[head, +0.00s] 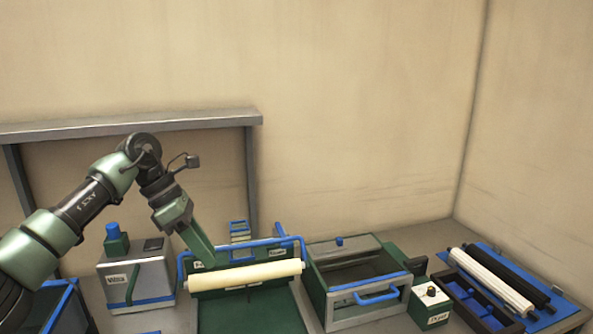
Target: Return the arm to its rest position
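My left arm reaches in from the left and bends downward at the wrist. My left gripper (207,258) points down at the back of a green tray (250,312), just behind a cream roller (246,275). The roller lies across the tray and hides what is below the fingertips. I cannot tell whether the gripper touches the roller or the tray, or whether its fingers are open. My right gripper is not in view. No orange is visible.
A grey box (148,278) with a blue-capped knob stands left of the tray. A green and grey open box (365,315) with a blue handle stands to the right. Beyond it are a small labelled box (430,304) and a blue tray (565,308) with rollers. A grey shelf (130,124) runs behind the arm.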

